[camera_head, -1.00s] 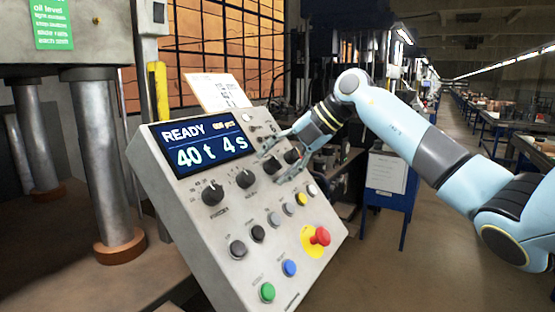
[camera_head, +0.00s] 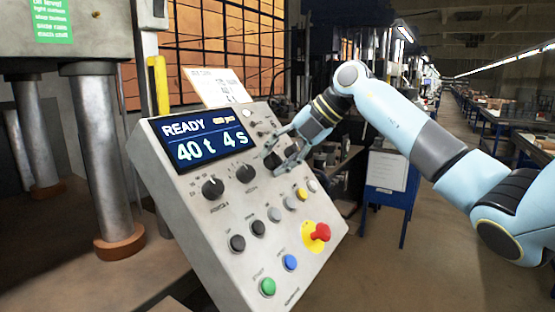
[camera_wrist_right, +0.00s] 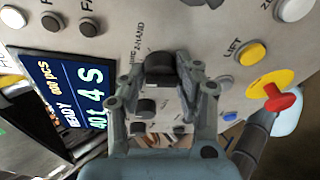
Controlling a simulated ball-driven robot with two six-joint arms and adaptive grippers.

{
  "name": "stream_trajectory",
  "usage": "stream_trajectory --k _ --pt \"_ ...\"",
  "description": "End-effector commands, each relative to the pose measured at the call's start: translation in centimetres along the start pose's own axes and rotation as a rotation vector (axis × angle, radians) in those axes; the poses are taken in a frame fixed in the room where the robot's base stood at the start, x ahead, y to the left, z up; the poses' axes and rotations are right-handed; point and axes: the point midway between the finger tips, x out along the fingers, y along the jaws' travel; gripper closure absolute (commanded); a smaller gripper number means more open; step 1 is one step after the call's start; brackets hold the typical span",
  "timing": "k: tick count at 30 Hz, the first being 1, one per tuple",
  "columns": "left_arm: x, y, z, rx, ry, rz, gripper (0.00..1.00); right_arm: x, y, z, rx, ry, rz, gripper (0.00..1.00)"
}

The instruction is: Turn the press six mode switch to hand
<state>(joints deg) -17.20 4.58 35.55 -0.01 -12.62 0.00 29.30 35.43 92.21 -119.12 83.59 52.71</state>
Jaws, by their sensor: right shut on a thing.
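The press control panel (camera_head: 210,225) is grey and tilted, with a blue screen reading READY, 40 t, 4 s. A row of black rotary knobs runs below the screen. My right gripper (camera_head: 277,158) is at the panel, right of the second clear knob (camera_head: 245,173). In the right wrist view, its fingers (camera_wrist_right: 160,82) are shut on a black knob (camera_wrist_right: 160,66), with a label ending in 2-HAND beside it. I take this knob as the mode switch; its pointer direction is not readable. The fingers partly hide it. My left gripper is not in view.
Below the knobs are push buttons, including a green one (camera_head: 267,287), a blue one (camera_head: 289,262) and a red emergency stop (camera_head: 320,232) on a yellow plate. A paper card (camera_head: 215,87) stands on the panel top. A steel press column (camera_head: 95,160) is at left.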

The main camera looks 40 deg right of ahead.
Motion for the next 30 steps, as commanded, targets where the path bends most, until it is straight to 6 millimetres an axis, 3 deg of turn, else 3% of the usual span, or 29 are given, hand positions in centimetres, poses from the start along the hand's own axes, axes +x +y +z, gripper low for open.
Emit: stream_trajectory --k 18,30 --pt "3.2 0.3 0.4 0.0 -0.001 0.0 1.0 0.2 -0.1 -0.1 -0.481 -0.026 -0.105 1.0" --pt "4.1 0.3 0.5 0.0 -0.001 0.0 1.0 0.1 -0.1 -0.1 -0.653 -0.036 -0.145 1.0"
